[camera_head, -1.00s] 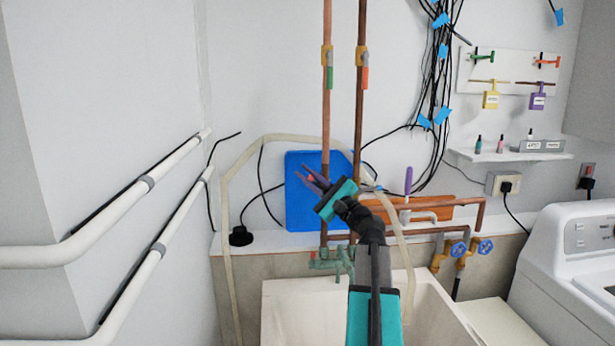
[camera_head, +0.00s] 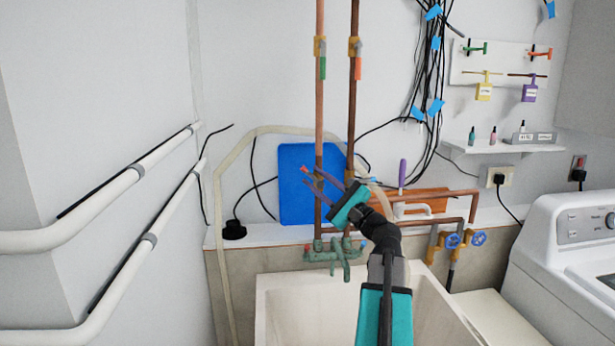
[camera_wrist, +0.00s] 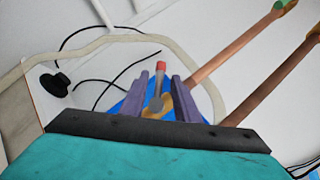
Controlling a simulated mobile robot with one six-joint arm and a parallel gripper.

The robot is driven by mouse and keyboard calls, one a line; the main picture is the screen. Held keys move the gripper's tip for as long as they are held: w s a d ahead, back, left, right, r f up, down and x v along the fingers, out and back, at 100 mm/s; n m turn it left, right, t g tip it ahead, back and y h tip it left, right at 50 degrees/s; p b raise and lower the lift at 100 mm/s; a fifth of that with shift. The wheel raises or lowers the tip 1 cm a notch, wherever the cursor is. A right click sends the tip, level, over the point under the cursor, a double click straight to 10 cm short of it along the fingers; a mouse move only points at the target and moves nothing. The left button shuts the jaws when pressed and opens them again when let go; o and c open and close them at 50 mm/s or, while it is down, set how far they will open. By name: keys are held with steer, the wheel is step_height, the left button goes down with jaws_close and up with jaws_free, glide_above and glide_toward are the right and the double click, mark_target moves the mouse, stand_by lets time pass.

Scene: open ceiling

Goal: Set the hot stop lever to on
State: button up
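A metal lever with a red tip (camera_wrist: 161,68) shows in the wrist view, on a brass valve at the left copper pipe (camera_head: 320,110). No label shows that it is the hot stop. My gripper (camera_head: 308,177) has purple fingers and a teal body, and reaches up and left in front of the pipe. In the wrist view my gripper (camera_wrist: 158,80) is open, with one finger on each side of the lever. Gaps show between lever and fingers; contact is not clear. In the head view the fingers largely hide the valve.
Higher valves carry a green lever (camera_head: 323,68) and an orange lever (camera_head: 358,65). A blue panel (camera_head: 296,195) stands behind the pipes. A green tap (camera_head: 333,253) and sink (camera_head: 280,290) lie below; a pale hose (camera_head: 222,185) loops around.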

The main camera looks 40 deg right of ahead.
steer(key=b+v, duration=0.1)
steer(key=v, duration=0.6)
